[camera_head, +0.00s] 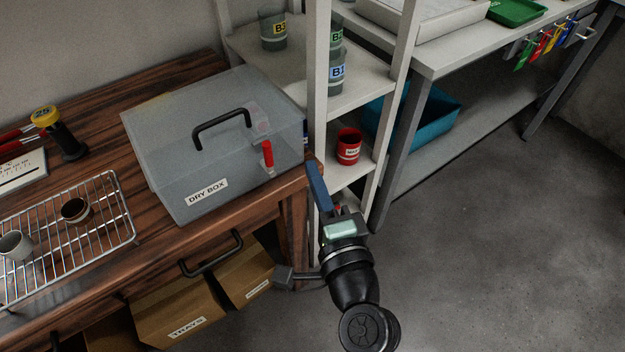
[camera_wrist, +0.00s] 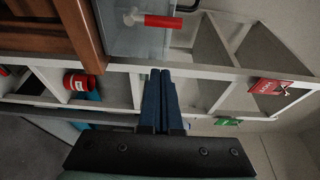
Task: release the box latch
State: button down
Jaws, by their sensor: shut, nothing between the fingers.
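The dry box (camera_head: 215,140), a translucent grey box with a black lid handle and a "DRY BOX" label, stands on the wooden bench with its lid down. Its red latch (camera_head: 267,154) is on the front face near the right corner. In the wrist view the latch (camera_wrist: 163,21) lies sideways at the top, ahead of the fingers, with a pale pivot at its left end. My gripper (camera_head: 318,186) is shut and empty, with blue fingers, just right of and below the box's front right corner. The fingers (camera_wrist: 160,100) are together and apart from the latch.
A wire rack (camera_head: 102,239) with two small cups is at the bench's left. White shelves (camera_head: 375,90) with labelled beakers and a red cup (camera_head: 348,147) stand right of the box. Floor at right is clear.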

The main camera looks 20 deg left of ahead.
aim_at(269, 160)
jog(key=x, duration=0.6)
jog(key=shift+w+a, duration=0.2)
jog(key=shift+w, duration=0.1)
jog(key=s+a, duration=0.2)
jog(key=shift+s+p, duration=0.3)
jog(key=shift+p, duration=0.05)
jog(key=shift+s+a, duration=0.2)
jog(key=shift+s, duration=0.15)
jog(key=shift+a, duration=0.1)
jog(key=shift+s+n+b, duration=0.1)
jog(key=shift+n+b, duration=0.2)
jog(key=shift+b, duration=0.05)
